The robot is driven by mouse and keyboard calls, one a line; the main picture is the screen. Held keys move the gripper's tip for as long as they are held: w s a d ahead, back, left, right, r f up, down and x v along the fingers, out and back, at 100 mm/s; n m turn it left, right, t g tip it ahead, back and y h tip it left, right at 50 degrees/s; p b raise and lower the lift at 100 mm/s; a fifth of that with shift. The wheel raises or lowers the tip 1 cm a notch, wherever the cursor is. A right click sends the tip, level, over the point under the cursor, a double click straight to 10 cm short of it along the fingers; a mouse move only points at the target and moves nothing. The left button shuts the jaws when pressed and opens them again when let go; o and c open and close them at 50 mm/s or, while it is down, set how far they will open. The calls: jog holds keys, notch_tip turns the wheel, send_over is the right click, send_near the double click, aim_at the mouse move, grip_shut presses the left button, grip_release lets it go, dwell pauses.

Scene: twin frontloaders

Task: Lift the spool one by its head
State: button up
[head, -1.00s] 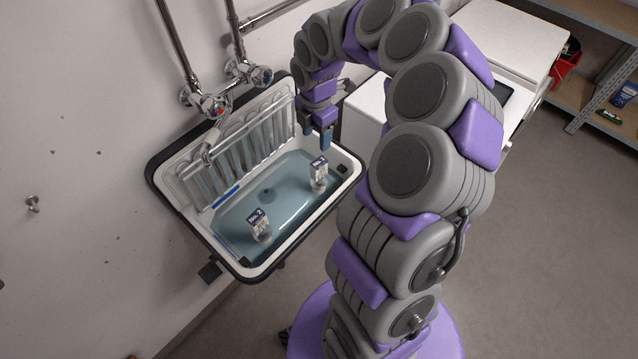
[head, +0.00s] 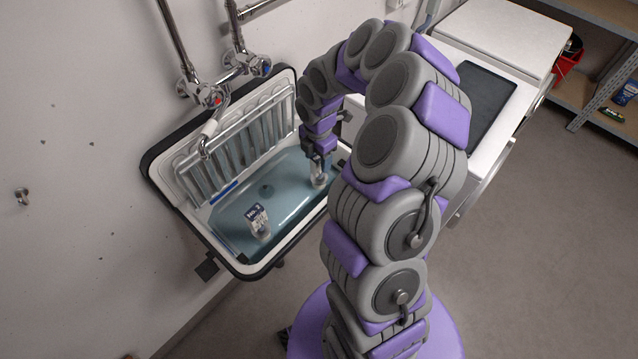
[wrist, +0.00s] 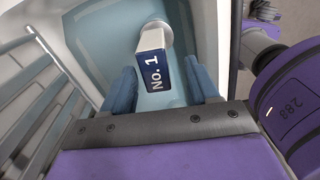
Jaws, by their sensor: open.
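Spool one (wrist: 154,62) shows in the wrist view with a dark blue "No. 1" label on its head and a pale round base beyond. My gripper (wrist: 160,85) is open, with one blue finger on each side of the head and gaps between fingers and head. In the head view my gripper (head: 318,160) points down into the sink at spool one (head: 319,178), whose head is mostly hidden by the fingers. Another spool (head: 259,222), labelled "No. 2", stands nearer the sink's front left.
The sink (head: 213,245) has a dark rim and holds bluish water. A metal rack (head: 232,150) stands along its wall side. Taps (head: 215,97) and a spout hang above it.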

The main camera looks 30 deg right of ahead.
aim_at(319, 173)
jog(key=f, duration=0.2)
jog(key=f+b, duration=0.1)
jog(key=shift+w+d+f, duration=0.35)
jog(key=shift+d+f, duration=0.05)
jog(key=shift+f, duration=0.45)
grip_shut()
